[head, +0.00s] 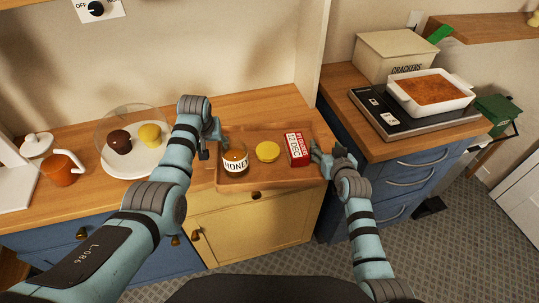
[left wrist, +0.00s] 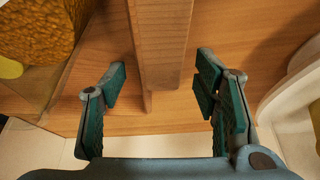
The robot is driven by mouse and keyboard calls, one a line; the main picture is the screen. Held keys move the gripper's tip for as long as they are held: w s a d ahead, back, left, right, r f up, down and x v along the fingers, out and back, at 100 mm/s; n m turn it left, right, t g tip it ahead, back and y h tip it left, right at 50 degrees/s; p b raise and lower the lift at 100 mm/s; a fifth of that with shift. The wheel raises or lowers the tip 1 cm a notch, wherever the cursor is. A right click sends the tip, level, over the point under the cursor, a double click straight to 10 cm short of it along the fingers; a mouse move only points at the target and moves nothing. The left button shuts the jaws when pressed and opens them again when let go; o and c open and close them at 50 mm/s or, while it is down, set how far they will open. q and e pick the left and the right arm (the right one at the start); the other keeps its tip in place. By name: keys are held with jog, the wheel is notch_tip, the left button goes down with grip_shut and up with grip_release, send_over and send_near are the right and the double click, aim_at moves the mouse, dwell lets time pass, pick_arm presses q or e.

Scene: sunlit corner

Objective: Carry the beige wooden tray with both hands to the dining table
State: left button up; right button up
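The beige wooden tray (head: 285,178) lies on the wooden counter in the head view. It holds a honey jar (head: 235,160), a round yellow item (head: 267,151) and a red and white box (head: 297,149). My left gripper (head: 209,143) is at the tray's left side. In the left wrist view its fingers (left wrist: 160,92) are apart, with the tray's wall (left wrist: 163,45) between them and gaps on both sides. My right gripper (head: 327,151) is at the tray's right side, its fingers apart. Its exact contact with the tray is hard to see.
A glass-domed plate with cakes (head: 135,157) stands close left of my left arm, beside an orange mug (head: 62,168). Grey floor (head: 450,240) is open at lower right. No dining table shows.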

pick_arm(q)
grip_shut()
pick_arm(e)
grip_shut()
pick_arm(q)
jog(key=shift+r, duration=0.1)
pick_arm(e)
jog(key=shift+r, duration=0.1)
